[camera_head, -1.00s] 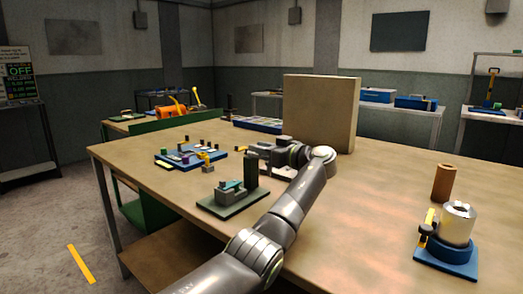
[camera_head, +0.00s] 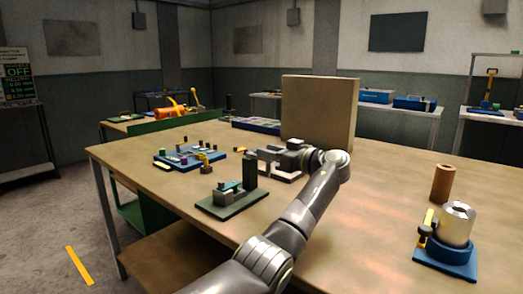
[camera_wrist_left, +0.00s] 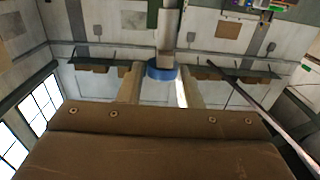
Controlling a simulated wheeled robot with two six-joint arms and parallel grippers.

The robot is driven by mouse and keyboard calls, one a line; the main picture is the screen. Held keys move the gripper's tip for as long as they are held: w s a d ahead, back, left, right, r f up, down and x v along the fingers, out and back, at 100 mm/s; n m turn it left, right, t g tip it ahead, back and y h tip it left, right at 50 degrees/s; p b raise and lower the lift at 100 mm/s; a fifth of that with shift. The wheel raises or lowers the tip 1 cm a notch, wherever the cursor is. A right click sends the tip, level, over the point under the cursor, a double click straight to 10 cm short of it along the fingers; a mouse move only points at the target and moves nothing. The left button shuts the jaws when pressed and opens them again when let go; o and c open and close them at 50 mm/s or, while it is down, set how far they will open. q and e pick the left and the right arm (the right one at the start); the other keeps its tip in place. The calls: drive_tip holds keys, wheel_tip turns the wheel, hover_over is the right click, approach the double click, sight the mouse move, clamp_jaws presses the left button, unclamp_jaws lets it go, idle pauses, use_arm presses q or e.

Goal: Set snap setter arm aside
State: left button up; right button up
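My left gripper (camera_head: 257,161) points left over the table, just behind and right of a dark green post (camera_head: 250,172). Its fingers stand apart in the left wrist view (camera_wrist_left: 161,88), with a blue ring-like thing (camera_wrist_left: 160,73) showing in the gap; I cannot tell its distance. The post rises from a green base (camera_head: 232,207) that also carries a grey block with a teal piece (camera_head: 223,187). I cannot tell for sure which part is the snap setter arm. My right gripper is not in view.
A blue board of small parts (camera_head: 183,162) lies left of the gripper. A tall tan panel (camera_head: 320,110) stands behind it. At the right are a brown cylinder (camera_head: 442,183) and a blue-based fixture with a silver cylinder (camera_head: 457,224). The table middle right is clear.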

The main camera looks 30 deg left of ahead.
use_arm(q)
drive_tip(key=s+d, duration=0.2)
drive_tip(key=d, duration=1.1)
drive_tip(key=shift+d, duration=0.25)
